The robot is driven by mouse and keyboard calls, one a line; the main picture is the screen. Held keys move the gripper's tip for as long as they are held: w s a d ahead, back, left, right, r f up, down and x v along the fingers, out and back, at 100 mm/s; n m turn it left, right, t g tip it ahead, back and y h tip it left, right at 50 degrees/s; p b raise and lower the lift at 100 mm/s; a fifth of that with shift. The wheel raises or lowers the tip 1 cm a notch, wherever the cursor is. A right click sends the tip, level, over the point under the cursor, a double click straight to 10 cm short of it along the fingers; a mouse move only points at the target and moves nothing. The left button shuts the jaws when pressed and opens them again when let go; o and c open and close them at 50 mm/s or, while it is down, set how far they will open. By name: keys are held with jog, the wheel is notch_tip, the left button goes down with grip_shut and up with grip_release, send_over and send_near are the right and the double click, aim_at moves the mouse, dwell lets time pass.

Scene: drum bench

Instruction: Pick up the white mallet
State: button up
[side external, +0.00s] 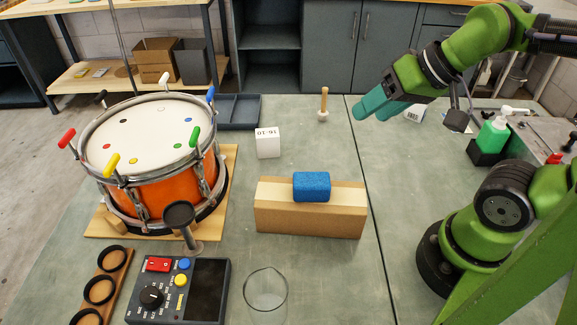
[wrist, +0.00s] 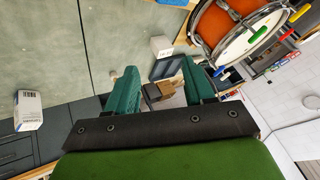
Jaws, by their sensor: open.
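In the side view a small mallet (side external: 323,104) stands on the bench behind the wooden block, its tan wooden handle pointing up and its pale head at the bottom. It is the only mallet-like thing I can pick out, and its head looks off-white. My gripper (side external: 378,108) is above the bench to its right, with its two teal fingers apart and nothing between them.
An orange drum (side external: 155,145) with coloured handles stands on the left. A glass beaker (side external: 265,294) stands in front.

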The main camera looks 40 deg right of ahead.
jog(key=shift+c, duration=0.3)
jog(key=m+g+h, duration=0.2)
jog(key=g+h, duration=0.1)
jog(key=h, duration=0.1)
send_near(326, 97)
jog(key=shift+x, duration=5.9)
grip_shut()
